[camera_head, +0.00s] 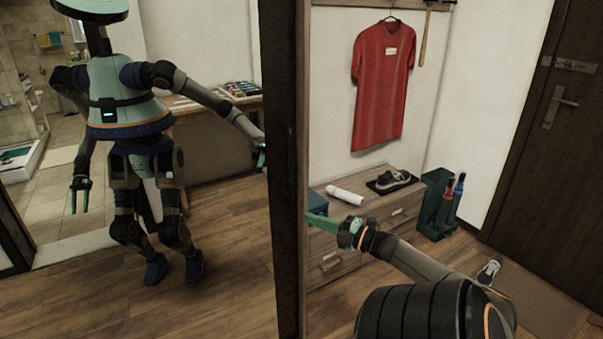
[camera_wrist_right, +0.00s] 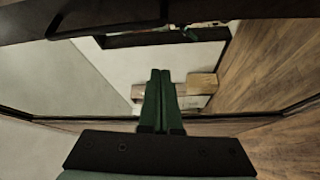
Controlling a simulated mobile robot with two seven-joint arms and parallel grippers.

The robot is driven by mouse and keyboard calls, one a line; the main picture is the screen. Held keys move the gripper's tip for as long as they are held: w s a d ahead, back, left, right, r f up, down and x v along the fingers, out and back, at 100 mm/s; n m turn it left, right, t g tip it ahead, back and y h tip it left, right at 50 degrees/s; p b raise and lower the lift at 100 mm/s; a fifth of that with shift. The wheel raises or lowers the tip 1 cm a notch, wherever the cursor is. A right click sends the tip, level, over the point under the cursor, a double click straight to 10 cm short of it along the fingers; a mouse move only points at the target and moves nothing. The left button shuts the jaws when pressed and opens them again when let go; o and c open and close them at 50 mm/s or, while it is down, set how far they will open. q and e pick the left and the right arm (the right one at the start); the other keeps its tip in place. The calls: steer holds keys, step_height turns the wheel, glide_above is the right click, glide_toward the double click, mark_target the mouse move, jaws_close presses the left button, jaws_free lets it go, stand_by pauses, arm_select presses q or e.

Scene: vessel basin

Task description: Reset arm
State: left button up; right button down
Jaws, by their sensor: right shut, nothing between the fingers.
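My right arm comes in from the lower right in the head view. Its gripper (camera_head: 318,222) is at the dark upright edge of the mirror, in front of the wooden shoe bench. In the right wrist view my right gripper (camera_wrist_right: 160,75) is shut, with its two green fingers side by side and nothing between them. My left gripper does not show directly; a hanging arm with a green gripper shows only in the reflection in the mirror (camera_head: 225,215).
A shoe bench (camera_head: 375,220) carries a white cylinder (camera_head: 346,195) and a shoe on a dark tray (camera_head: 391,180). A green umbrella stand (camera_head: 437,205), a loose shoe (camera_head: 489,270) and a dark door (camera_head: 545,150) are to the right. A red shirt (camera_head: 383,85) hangs above.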

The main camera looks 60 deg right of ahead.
steer(key=shift+s, duration=0.35)
steer(key=a+f+m+g+h+p, duration=0.15)
steer(key=a+f+m+g, duration=0.55)
steer(key=a+f, duration=1.25)
steer(key=s+a+m+g+y, duration=0.1)
steer(key=s+a+m+y, duration=0.1)
steer(key=a, duration=1.2)
steer(key=s+a+m+g+y+p, duration=0.1)
steer(key=a+m, duration=0.3)
steer(key=a, duration=1)
steer(key=shift+s+a+f+m+g+y, duration=0.3)
steer(key=shift+s+a+f+m+y, duration=0.1)
steer(key=shift+s+y, duration=0.3)
steer(key=shift+d, duration=0.25)
